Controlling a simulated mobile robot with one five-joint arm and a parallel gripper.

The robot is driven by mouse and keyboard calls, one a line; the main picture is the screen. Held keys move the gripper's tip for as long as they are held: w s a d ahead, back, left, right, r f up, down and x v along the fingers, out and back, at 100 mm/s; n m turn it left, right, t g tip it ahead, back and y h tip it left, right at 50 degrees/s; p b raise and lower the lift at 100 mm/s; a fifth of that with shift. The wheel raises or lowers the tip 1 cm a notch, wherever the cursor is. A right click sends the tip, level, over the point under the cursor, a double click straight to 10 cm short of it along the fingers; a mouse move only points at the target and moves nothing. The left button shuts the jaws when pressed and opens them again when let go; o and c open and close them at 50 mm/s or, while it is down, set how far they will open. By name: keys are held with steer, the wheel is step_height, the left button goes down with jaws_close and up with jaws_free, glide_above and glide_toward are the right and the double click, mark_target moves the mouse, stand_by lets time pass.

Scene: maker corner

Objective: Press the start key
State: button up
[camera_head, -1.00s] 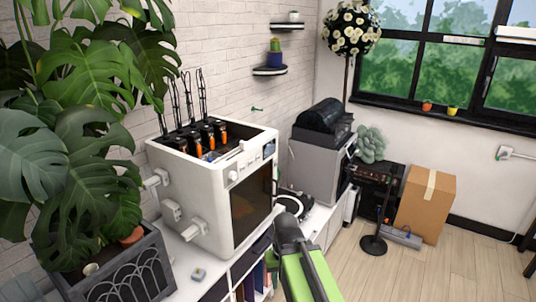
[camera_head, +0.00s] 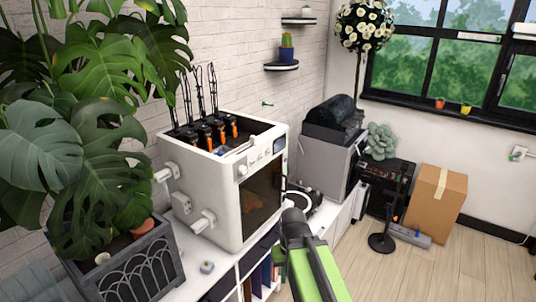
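A white box-shaped machine with a dark front window (camera_head: 264,195) stands on the white cabinet, left of centre. Its front control strip (camera_head: 262,160) has a round knob (camera_head: 242,170) at the left and a small dark screen (camera_head: 279,144) at the right. Small marks sit between them; I cannot tell which is the start key. My green and dark grey arm rises from the bottom. Its dark end, my gripper (camera_head: 295,218), is right of and below the control strip in the picture, apart from it. The fingers cannot be made out.
A large leafy plant in a grey planter (camera_head: 140,268) stands at the left. A grey machine (camera_head: 325,165) is behind at the right on the white cabinet (camera_head: 190,245). A cardboard box (camera_head: 435,205) and a black stand (camera_head: 382,242) are on the floor. The right floor is open.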

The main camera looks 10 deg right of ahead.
jaws_close()
steer(key=shift+a, duration=0.1)
stand_by(1.2)
